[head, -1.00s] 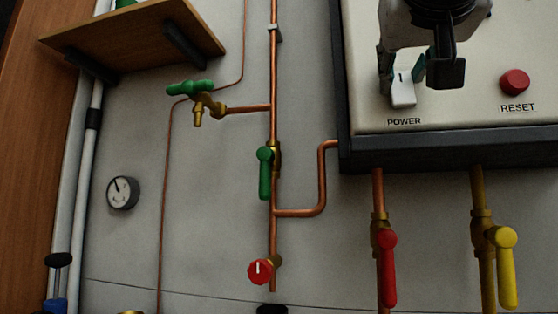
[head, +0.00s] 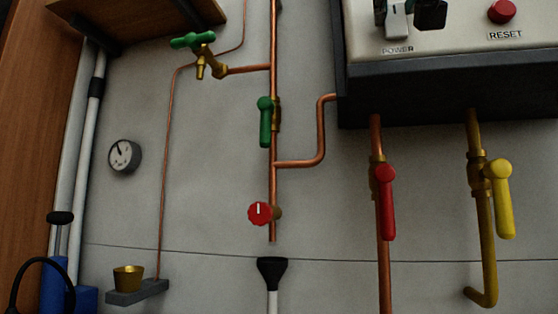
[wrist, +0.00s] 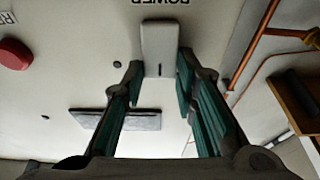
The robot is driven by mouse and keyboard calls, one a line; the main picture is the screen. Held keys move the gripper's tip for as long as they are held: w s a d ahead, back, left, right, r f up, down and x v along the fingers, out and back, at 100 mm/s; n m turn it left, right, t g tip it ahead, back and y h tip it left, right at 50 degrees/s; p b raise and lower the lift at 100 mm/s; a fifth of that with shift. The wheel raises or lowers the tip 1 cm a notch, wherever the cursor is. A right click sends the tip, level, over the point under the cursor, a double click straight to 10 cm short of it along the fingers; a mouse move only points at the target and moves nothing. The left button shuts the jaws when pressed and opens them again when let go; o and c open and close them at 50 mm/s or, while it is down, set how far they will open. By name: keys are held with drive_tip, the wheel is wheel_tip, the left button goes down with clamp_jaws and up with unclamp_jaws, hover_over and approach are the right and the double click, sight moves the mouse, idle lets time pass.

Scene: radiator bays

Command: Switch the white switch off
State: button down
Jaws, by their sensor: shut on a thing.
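The white switch (head: 397,25) is on the pale panel above the POWER label, at the top edge of the head view. In the wrist view the switch (wrist: 160,47) appears upside down, with a short dark mark on its face. My gripper (wrist: 160,72) is shut on the switch, one finger on each side of it. In the head view only the dark fingertips of my gripper (head: 408,12) show, at the top edge. The rest of the gripper and the arm are cut off there.
A red RESET button (head: 501,11) is right of the switch. Below the panel are a red lever valve (head: 385,200) and a yellow lever valve (head: 502,200). A green lever (head: 265,122), a red knob (head: 260,213) and a gauge (head: 125,156) are on the left.

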drive_tip(key=shift+b, duration=0.45)
drive_tip(key=c, duration=1.3)
unclamp_jaws()
drive_tip(key=shift+s+f, duration=0.1)
drive_tip(key=v, duration=1.1)
drive_tip(key=shift+s+a+f, duration=0.15)
drive_tip(key=shift+s+f, duration=0.15)
